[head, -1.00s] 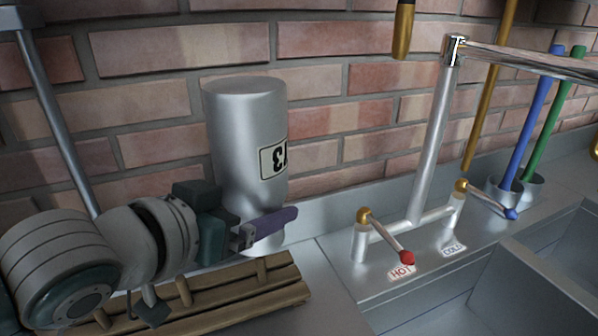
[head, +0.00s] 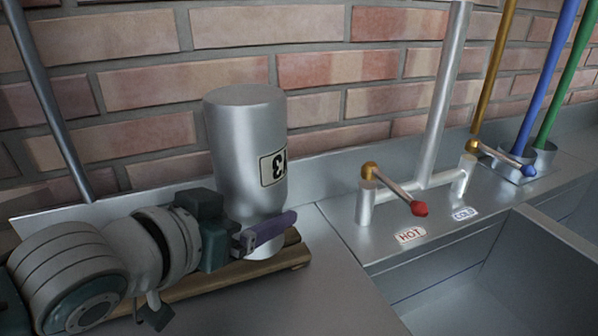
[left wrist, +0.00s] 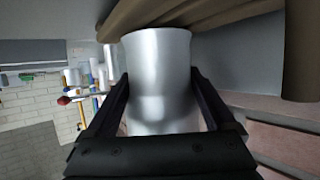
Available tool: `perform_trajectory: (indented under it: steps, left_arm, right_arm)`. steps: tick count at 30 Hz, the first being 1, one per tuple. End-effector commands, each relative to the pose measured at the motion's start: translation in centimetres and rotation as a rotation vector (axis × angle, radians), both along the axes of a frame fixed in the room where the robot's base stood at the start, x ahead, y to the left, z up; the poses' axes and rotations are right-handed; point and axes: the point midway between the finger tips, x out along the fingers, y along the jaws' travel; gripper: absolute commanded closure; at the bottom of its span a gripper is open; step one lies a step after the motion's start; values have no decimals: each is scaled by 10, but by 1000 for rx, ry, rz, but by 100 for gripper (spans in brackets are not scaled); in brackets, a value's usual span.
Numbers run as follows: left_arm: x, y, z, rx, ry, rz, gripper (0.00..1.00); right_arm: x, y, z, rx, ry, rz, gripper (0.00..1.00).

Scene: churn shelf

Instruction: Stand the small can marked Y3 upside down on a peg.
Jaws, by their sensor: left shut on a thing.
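The can marked Y3 (head: 245,140) is a silver metal can held upside down, its label inverted and its narrow neck at the bottom. My left gripper (head: 266,231) is shut on the can near its neck. In the left wrist view the can (left wrist: 160,75) sits between the two dark fingers, its rim close to brown wood. The wooden peg rack (head: 290,256) lies on the counter under and behind the can's lower end. A peg (left wrist: 300,50) shows at the right of the left wrist view. Whether a peg is inside the can's mouth is hidden. My right gripper is not in view.
A brick wall (head: 330,70) rises behind. To the right stand a tap (head: 440,100) with a red HOT handle (head: 419,208) and a blue COLD handle (head: 528,170), and a sink (head: 470,290). Blue (head: 548,80) and green (head: 571,80) handles stand in holders at the far right.

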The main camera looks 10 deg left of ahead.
Motion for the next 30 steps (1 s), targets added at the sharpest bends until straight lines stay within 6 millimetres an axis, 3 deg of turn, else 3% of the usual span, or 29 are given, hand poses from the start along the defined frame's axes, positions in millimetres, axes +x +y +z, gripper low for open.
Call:
perform_trajectory:
  steps: [22, 23, 26, 30]
  left_arm:
    - [0, 0, -5, -1, -2, 0, 89]
    - [0, 0, -4, -1, -2, 0, 10]
    - [0, 0, -4, -1, -2, 0, 0]
    - [0, 0, -5, 0, -1, 0, 0]
  right_arm:
    - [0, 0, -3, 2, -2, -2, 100]
    - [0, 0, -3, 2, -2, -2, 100]
    - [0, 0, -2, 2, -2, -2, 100]
    - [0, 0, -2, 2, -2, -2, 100]
